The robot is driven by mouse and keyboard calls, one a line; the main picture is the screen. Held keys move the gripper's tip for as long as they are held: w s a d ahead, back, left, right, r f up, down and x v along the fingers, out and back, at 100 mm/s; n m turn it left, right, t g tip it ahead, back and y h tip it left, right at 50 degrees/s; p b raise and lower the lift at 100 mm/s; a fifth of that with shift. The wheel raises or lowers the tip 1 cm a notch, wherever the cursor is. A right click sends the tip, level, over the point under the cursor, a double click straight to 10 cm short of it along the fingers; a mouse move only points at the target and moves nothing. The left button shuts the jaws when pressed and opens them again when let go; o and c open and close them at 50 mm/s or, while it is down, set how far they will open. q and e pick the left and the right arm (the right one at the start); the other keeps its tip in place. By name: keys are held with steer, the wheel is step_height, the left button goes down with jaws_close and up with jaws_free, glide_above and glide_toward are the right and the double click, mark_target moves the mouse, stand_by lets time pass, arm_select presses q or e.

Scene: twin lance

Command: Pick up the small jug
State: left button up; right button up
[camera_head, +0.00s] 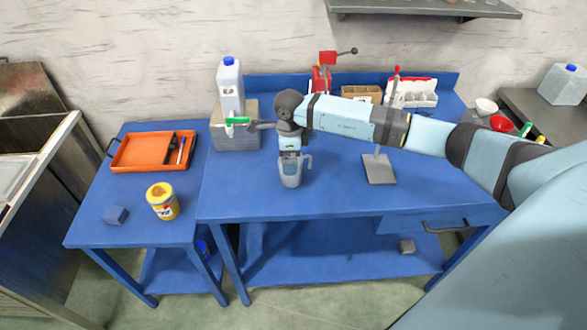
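The small jug (291,176) is a grey, translucent vessel with a handle on its right side. It stands upright on the blue workbench, left of the bench's middle. My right arm comes in from the right and bends down over the jug. My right gripper (291,156) is at the jug's mouth, pointing down. Its fingers are small and overlap the jug's rim, so I cannot tell whether they are open or touching it. My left gripper is not in view.
A metal stand (380,168) is right of the jug. The bench front is clear.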

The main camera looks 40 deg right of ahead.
step_height(320, 180, down, 5)
steer(key=shift+a+r+p, duration=0.1)
steer(key=shift+r+p, duration=0.1)
steer(key=shift+p, duration=0.2)
steer(key=shift+c, duration=0.4)
steer(key=c, duration=0.9)
steer(key=shift+c, duration=0.2)
